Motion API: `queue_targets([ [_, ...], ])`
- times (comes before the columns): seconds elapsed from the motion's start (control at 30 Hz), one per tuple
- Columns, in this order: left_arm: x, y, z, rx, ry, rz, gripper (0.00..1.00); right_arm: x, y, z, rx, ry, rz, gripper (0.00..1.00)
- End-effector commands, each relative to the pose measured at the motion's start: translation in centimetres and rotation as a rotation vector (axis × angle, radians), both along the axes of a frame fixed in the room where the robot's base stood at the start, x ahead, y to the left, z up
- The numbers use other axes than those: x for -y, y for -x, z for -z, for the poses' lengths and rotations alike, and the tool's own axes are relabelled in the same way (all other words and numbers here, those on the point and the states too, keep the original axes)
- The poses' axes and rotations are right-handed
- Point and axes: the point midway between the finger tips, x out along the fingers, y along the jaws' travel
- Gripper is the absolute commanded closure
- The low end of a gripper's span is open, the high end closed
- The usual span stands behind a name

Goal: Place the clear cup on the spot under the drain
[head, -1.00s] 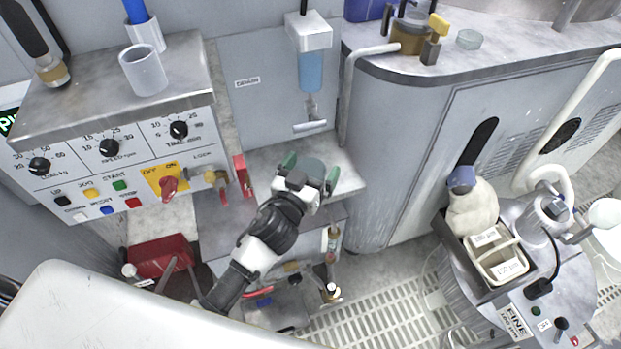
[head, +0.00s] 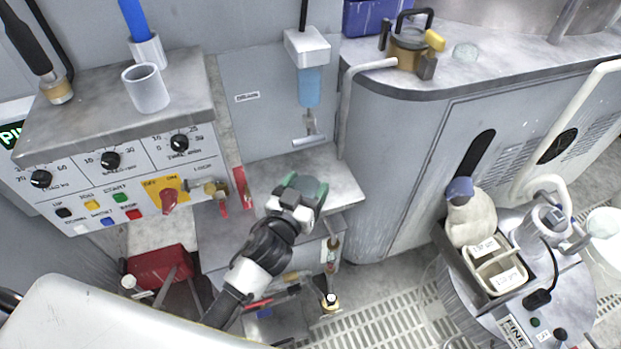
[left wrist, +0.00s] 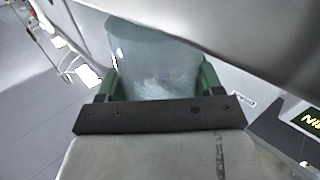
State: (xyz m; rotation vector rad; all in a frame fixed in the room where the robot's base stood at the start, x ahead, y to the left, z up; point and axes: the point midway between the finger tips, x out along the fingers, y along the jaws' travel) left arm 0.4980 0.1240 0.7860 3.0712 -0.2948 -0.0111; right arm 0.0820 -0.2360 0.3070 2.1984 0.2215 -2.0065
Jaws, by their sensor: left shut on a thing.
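My left gripper (head: 304,188) has its green fingers shut on the clear cup (head: 306,183), over the metal ledge (head: 342,185) below the drain. The cup also fills the space between the green fingers in the left wrist view (left wrist: 155,60). In the head view it is mostly hidden by the gripper, and I cannot tell whether it touches the ledge. The drain (head: 309,88) is a bluish clear tube under a white block, with a small metal outlet below it, behind and above the gripper. My right gripper is not in view.
A control box (head: 110,125) with knobs and a white cup (head: 146,88) on top stands at the left. A bent pipe (head: 346,110) runs down right of the drain. A grey cabinet (head: 400,170) is at the right. A red box (head: 160,265) is low at the left.

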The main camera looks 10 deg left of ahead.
Motion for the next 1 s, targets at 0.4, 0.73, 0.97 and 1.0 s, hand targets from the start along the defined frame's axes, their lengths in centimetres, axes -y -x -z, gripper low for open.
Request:
queue_targets([
  [0.4,-1.6,8.6,0.0,-0.004,0.002,-0.002,0.61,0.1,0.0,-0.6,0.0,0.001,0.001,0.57],
  [0.73,-2.8,14.3,0.0,-0.001,0.001,-0.002,0.61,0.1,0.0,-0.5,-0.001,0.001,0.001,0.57],
  [0.97,-3.0,15.6,-0.1,0.002,0.0,-0.001,0.61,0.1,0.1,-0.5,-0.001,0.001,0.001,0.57],
  [1.0,-3.0,15.7,-0.1,0.002,0.0,0.0,0.61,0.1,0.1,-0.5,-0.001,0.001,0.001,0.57],
])
